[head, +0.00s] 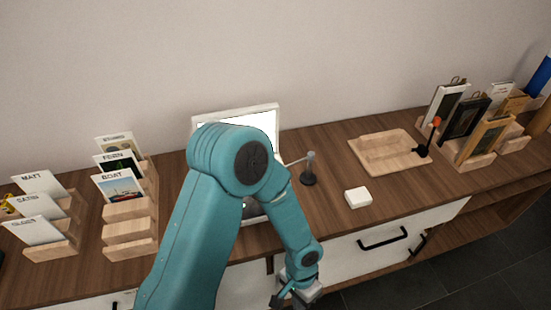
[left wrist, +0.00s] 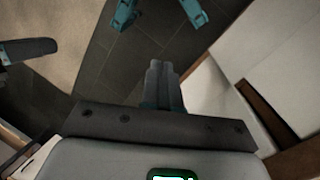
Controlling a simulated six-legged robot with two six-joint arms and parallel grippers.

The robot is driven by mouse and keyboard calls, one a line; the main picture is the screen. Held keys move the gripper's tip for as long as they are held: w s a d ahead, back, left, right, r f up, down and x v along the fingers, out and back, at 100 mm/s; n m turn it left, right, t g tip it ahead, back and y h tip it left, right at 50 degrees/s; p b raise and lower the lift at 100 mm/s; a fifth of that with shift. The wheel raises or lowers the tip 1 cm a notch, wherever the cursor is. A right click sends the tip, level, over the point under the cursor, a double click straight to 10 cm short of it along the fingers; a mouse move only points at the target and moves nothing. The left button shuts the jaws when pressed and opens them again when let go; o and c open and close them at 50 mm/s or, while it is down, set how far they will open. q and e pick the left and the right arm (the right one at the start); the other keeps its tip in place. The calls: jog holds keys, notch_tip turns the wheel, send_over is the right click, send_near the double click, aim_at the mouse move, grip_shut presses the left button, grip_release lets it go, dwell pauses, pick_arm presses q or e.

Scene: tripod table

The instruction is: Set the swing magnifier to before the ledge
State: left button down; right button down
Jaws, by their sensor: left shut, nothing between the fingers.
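A small dark post (head: 309,176) with a grey top stands on the table right of the white lit panel (head: 262,116). A thin grey arm (head: 297,161) reaches left from its top and passes behind my left arm; this looks like the swing magnifier. Its lens is hidden, and I cannot tell which part is the ledge. My left gripper (head: 296,296) hangs in front of the table's front edge, low in the head view, clear of the post. In the left wrist view its fingers (left wrist: 165,85) are together and empty, over dark floor. My right gripper is out of view.
A white block (head: 357,197) lies right of the post. A wooden tray (head: 372,142) and a black stand with an orange knob (head: 430,136) are farther right. Card racks (head: 131,229) stand left, framed pieces (head: 487,140) far right. A white drawer (head: 349,259) is below.

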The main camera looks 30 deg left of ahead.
pick_arm(q)
jog(key=w+a+r+t+y+p, duration=0.1)
jog(key=w+a+r+t+y, duration=0.25)
jog(key=r, duration=0.65)
jog(key=w+a+r+y+p, duration=0.2)
jog(key=w+r+y, duration=0.3)
jog(key=r, duration=0.5)
jog(key=w+a+r+t+y+p, duration=0.1)
jog(key=w+a+r+t+y, duration=0.3)
jog(key=r, duration=0.6)
jog(key=w+a+f+g+p, duration=0.2)
jog(key=w+a+f, duration=0.3)
jog(key=a, duration=0.5)
jog(key=shift+f+h+p, duration=0.45)
jog(key=shift+f+p, duration=0.1)
jog(key=shift+f, duration=0.4)
jog(key=a+m+b, duration=0.1)
jog(key=b, duration=0.1)
jog(key=a+m+t+b, duration=0.1)
jog(key=b, duration=0.2)
jog(key=w+a+t+h+b, duration=0.1)
jog(key=b, duration=0.2)
jog(key=shift+a+f+m, duration=0.3)
jog(key=shift+a+m, duration=0.05)
jog(key=shift+m, duration=0.05)
jog(key=shift+w+a+r, duration=0.1)
jog(key=shift+w+a, duration=0.05)
jog(key=shift+a, duration=0.05)
jog(key=shift+r+m+t, duration=0.25)
jog(key=shift+m, duration=0.15)
